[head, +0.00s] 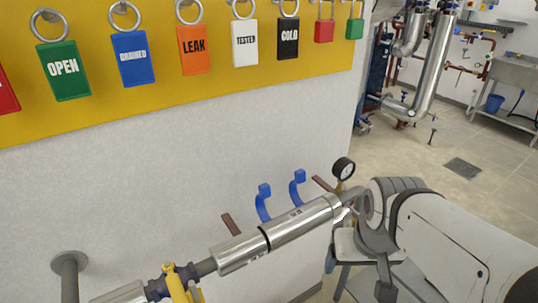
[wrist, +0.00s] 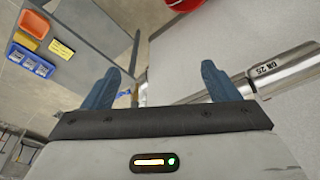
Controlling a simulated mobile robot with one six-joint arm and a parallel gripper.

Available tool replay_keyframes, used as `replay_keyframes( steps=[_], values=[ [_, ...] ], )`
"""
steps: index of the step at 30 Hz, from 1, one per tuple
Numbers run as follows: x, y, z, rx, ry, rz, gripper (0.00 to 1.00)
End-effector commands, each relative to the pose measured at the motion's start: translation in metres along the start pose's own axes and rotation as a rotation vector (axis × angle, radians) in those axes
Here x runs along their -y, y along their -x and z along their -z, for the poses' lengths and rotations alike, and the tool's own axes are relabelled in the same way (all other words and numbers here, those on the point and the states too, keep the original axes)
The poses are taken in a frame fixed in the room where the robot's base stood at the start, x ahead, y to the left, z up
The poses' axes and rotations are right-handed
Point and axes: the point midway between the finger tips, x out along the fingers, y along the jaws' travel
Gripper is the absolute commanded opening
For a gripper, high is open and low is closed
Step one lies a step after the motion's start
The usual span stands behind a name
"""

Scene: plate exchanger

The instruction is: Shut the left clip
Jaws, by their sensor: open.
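Two blue clips stand up from behind the silver pipe (head: 285,228) against the wall in the head view. The left clip (head: 263,202) is a curved blue strap with a block at its top. The right clip (head: 298,188) looks alike. Both tops stand above the pipe, apart from it; their lower ends are hidden. My gripper (wrist: 158,86) shows two blue-grey fingers, spread apart with nothing gripped between them. In the head view my arm is at the right, beside the pipe's right end, away from the left clip. The wrist view shows the pipe labelled DN 25 (wrist: 285,72) right of the fingers.
A pressure gauge (head: 343,168) stands near the pipe's right end. A yellow valve handle (head: 177,285) is at lower left. A yellow board (head: 210,95) with coloured tags hangs above. The wrist view shows a shelf with coloured bins (wrist: 30,60) and a red object (wrist: 184,4).

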Motion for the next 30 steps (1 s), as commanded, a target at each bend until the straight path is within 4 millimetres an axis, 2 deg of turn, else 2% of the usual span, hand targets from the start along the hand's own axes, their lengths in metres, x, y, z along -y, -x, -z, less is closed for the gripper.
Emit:
replay_keyframes(
  steps=[1, 4, 8, 15, 21, 27, 30],
  values=[
    [0.001, 0.002, 0.003, 0.0, 0.006, 0.001, 0.77],
    [0.006, 0.01, 0.017, 0.004, 0.034, 0.007, 0.69],
    [0.025, 0.028, 0.055, 0.015, 0.11, 0.023, 0.58],
    [0.081, 0.061, 0.142, 0.038, 0.305, 0.064, 0.39],
    [0.137, 0.074, 0.2, 0.056, 0.458, 0.094, 0.22],
    [0.176, 0.077, 0.228, 0.065, 0.55, 0.113, 0.06],
    [0.185, 0.077, 0.234, 0.067, 0.57, 0.117, 0.0]
  ],
)
